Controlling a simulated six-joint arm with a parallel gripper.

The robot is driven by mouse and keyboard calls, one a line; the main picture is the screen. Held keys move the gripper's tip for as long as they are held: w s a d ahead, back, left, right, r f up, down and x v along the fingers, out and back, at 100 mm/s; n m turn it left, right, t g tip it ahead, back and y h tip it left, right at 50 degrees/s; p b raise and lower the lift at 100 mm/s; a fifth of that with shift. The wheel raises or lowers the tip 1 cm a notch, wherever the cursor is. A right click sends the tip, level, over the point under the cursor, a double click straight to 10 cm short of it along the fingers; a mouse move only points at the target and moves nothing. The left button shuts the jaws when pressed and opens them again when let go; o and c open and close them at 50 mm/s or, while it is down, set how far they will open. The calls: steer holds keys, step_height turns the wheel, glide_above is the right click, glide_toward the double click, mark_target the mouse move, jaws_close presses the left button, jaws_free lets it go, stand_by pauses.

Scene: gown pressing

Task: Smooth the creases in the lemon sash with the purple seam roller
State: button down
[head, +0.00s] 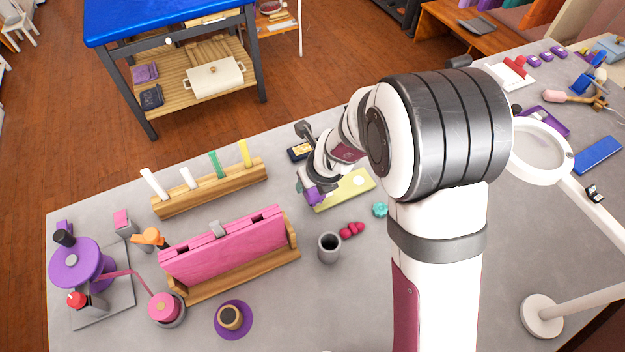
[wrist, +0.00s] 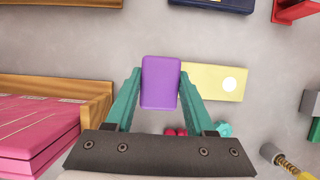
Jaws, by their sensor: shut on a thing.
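My gripper (wrist: 160,76) is shut on the purple seam roller (wrist: 160,92), whose purple block shows between the two teal fingers in the wrist view. In the head view the purple roller (head: 314,196) hangs under my gripper at the left end of the lemon sash. The lemon sash (wrist: 200,82) is a flat pale yellow strip with a white round spot, lying on the grey table. It also shows in the head view (head: 333,199), partly behind my gripper. Creases are too small to make out. I cannot tell whether the roller touches the sash.
A wooden rack (head: 213,194) with colored sticks and a pink folded cloth in a wooden stand (head: 240,277) are to the left. A grey cup (head: 329,248), red pieces (head: 351,230) and a teal piece (head: 380,209) lie near the sash. A magnifier lamp (head: 541,181) stands right.

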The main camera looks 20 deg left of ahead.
steer(key=shift+f, duration=0.15)
steer(key=shift+f, duration=0.7)
stand_by(0.4)
steer(key=shift+w+d, duration=1.6)
steer(key=shift+w+d, duration=0.55)
steer(key=shift+r, duration=1)
steer(key=shift+r, duration=0.1)
